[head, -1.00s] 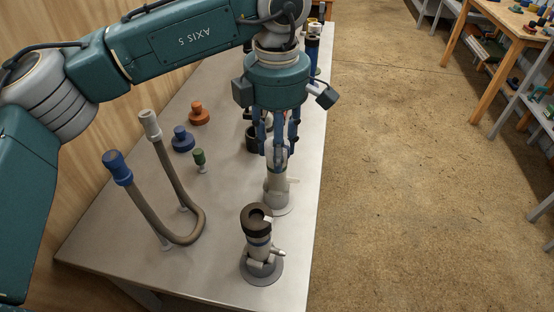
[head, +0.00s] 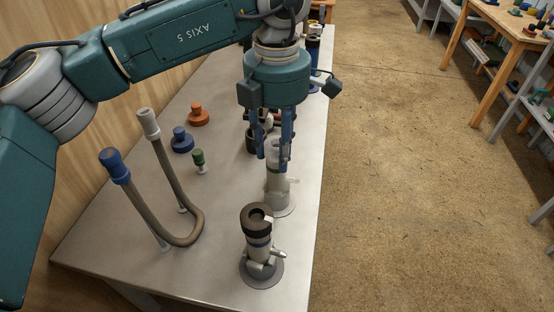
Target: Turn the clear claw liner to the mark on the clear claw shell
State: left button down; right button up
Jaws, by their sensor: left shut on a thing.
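The clear claw shell (head: 278,191) is a pale, see-through upright piece on a round grey base, with a short side spout pointing right. It stands on the metal table right of the middle. My left gripper (head: 274,163) points straight down over it, with blue fingers on either side of the shell's pale top. The gripper is shut on the clear claw liner (head: 276,149) at that top. Fingers partly cover the liner, and I cannot make out the mark on the shell. My right gripper is not in view.
A dark-topped claw (head: 260,252) stands in front, near the table's (head: 120,248) front edge. A brown U-shaped hose (head: 186,238) stands at left. Blue (head: 181,140), orange (head: 199,115) and green (head: 198,158) knobbed pieces lie behind it. Dark pieces stand behind the gripper.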

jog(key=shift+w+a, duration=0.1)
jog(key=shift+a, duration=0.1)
pick_arm(q)
jog(key=c, duration=1)
grip_release()
jog(key=shift+d, duration=0.1)
jog(key=shift+c, duration=0.2)
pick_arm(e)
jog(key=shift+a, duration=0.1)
pick_arm(q)
jog(key=shift+c, duration=0.4)
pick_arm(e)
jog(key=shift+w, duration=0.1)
pick_arm(q)
jog(key=shift+r, duration=0.1)
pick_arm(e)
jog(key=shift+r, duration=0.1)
pick_arm(q)
jog(key=shift+r+p, duration=0.45)
jog(key=shift+p, duration=0.05)
jog(key=shift+r+p, duration=0.5)
jog(key=shift+r, duration=0.3)
jog(key=shift+r+p, duration=0.45)
jog(key=shift+r, duration=0.2)
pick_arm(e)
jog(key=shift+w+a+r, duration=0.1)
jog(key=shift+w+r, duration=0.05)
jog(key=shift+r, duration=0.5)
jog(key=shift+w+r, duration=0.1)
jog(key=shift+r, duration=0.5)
